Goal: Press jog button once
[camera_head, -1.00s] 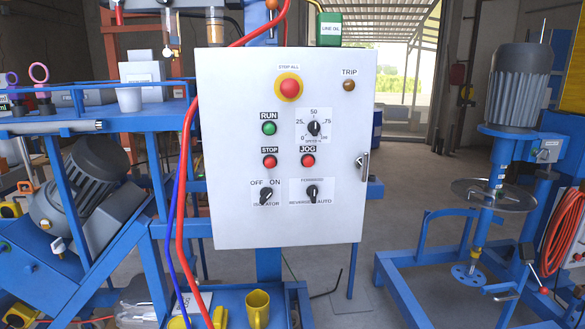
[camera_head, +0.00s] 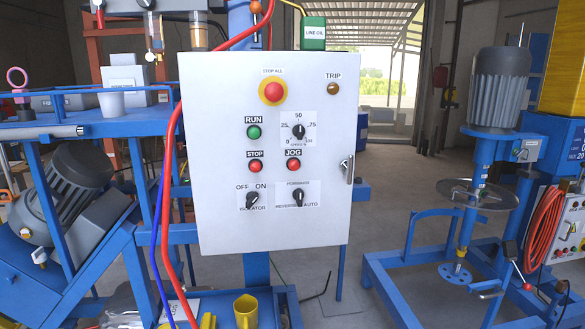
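The red jog button (camera_head: 293,165) sits under the black JOG label on the front of the white control panel (camera_head: 225,225), right of centre. To its left is the red stop button (camera_head: 255,166), with the green run button (camera_head: 253,132) above that. A speed dial (camera_head: 299,131) is above the jog button and a forward/reverse/auto selector (camera_head: 298,198) is below it. Nothing covers the jog button. Neither of my grippers shows in the head view.
A large red emergency stop (camera_head: 273,92) on yellow and a trip lamp (camera_head: 333,89) are higher on the panel. A door handle (camera_head: 347,168) sticks out at its right edge. A red cable (camera_head: 166,200) hangs along its left side. A mixer (camera_head: 497,90) stands right. Floor between is clear.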

